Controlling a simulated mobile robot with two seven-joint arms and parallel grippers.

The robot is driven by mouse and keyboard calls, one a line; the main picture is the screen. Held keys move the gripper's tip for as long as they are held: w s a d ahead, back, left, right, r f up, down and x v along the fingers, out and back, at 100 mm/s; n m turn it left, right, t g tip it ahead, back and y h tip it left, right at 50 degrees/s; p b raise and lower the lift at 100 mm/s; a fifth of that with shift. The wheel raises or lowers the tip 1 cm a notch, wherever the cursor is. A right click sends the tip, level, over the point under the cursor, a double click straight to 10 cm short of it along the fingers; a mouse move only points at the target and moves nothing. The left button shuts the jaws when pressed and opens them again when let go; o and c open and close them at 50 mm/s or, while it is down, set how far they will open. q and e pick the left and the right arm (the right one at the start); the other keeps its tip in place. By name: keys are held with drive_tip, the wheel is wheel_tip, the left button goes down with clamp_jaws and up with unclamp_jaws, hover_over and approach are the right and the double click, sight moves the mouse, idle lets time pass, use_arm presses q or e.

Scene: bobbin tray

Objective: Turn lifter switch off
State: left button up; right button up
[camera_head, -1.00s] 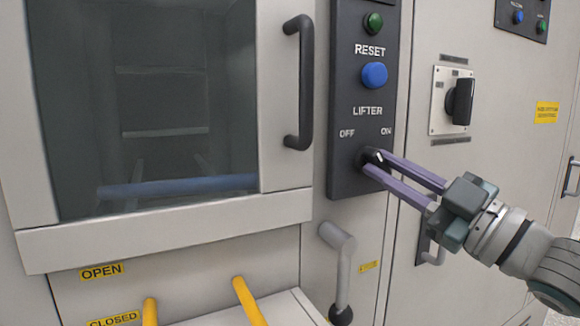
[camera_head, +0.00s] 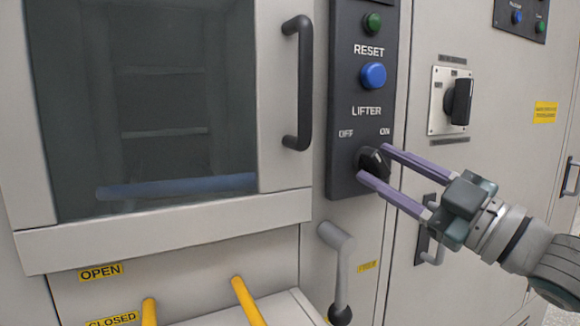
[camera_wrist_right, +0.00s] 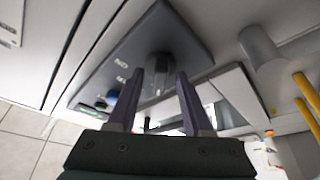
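The lifter switch (camera_head: 373,161) is a black rotary knob low on the dark control panel (camera_head: 345,180), under the LIFTER label with OFF at left and ON at right. Which mark it points to is hard to tell. My right gripper (camera_head: 373,162) comes in from the lower right with its purple fingers open. One fingertip is at the upper right of the knob, the other at its lower left. In the right wrist view the knob (camera_wrist_right: 158,78) shows between the spread fingertips (camera_wrist_right: 160,85), with gaps on both sides. My left gripper is not in view.
A blue RESET button (camera_head: 373,75) and a green button (camera_head: 372,23) sit above on the panel. A door handle (camera_head: 300,85) is to the left, a grey lever (camera_head: 338,265) below. Another rotary switch (camera_head: 460,101) is at right.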

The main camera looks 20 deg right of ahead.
drive_tip(key=b+v, duration=0.1)
drive_tip(key=v, duration=0.9)
drive_tip(key=shift+a+r, duration=0.1)
idle(0.4)
